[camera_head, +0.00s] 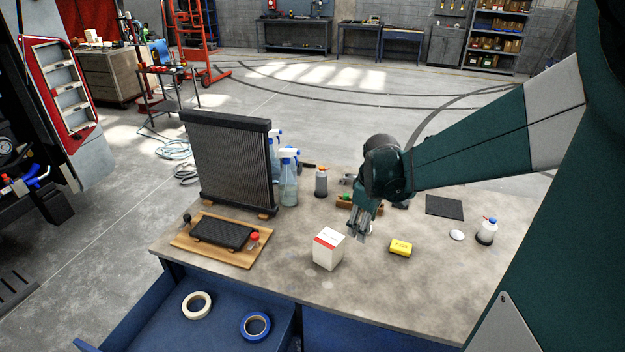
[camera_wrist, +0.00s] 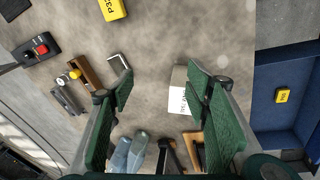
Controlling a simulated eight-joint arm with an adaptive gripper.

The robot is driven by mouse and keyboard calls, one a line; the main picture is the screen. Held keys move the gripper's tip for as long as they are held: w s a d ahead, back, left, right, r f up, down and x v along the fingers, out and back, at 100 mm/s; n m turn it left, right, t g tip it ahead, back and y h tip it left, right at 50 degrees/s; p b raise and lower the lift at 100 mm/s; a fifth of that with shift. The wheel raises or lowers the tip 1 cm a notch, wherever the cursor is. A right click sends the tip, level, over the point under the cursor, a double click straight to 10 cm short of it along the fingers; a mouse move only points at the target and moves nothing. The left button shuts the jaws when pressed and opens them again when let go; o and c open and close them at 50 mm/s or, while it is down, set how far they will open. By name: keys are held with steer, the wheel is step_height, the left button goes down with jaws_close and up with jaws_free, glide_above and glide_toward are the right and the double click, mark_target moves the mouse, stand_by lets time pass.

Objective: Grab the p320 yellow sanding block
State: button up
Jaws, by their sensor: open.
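A yellow sanding block (camera_head: 401,248) lies on the table, right of the white box. In the wrist view it is at the top edge (camera_wrist: 111,9), partly cut off, with "P32" readable. A second, smaller-looking yellow block (camera_wrist: 282,96) lies in a blue drawer at the right of the wrist view; its label is too small to read surely. My gripper (camera_head: 360,232) is open and empty, pointing down above the table, left of and behind the yellow block. In the wrist view its green fingers (camera_wrist: 160,88) are spread wide.
A white box with a red band (camera_head: 328,250) stands close to my gripper. A radiator (camera_head: 232,165), spray bottles (camera_head: 288,180), and a wooden board (camera_head: 205,250) are left. Tape rolls (camera_head: 256,325) lie in the open drawer.

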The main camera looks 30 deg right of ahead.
steer(key=d+f+n+g+p, duration=0.1)
steer(key=d+f+p, duration=0.2)
steer(key=d, duration=0.6)
steer(key=n+g+y+p, duration=0.1)
steer(key=n+p, duration=0.1)
steer(key=p, duration=0.1)
glide_toward(402, 245)
steer(key=shift+w+a+f, duration=0.25)
steer(key=shift+w+a, duration=0.05)
steer(key=shift+a, duration=0.25)
steer(key=shift+s+d+f, duration=0.2)
steer(key=shift+d+f, duration=0.25)
steer(key=shift+d, duration=0.05)
steer(key=shift+f, duration=0.1)
steer(key=shift+f, duration=1.25)
steer(key=shift+f, duration=0.1)
steer(key=shift+d+f+p, duration=0.1)
steer(key=shift+f+p, duration=0.3)
steer(key=shift+f, duration=2.05)
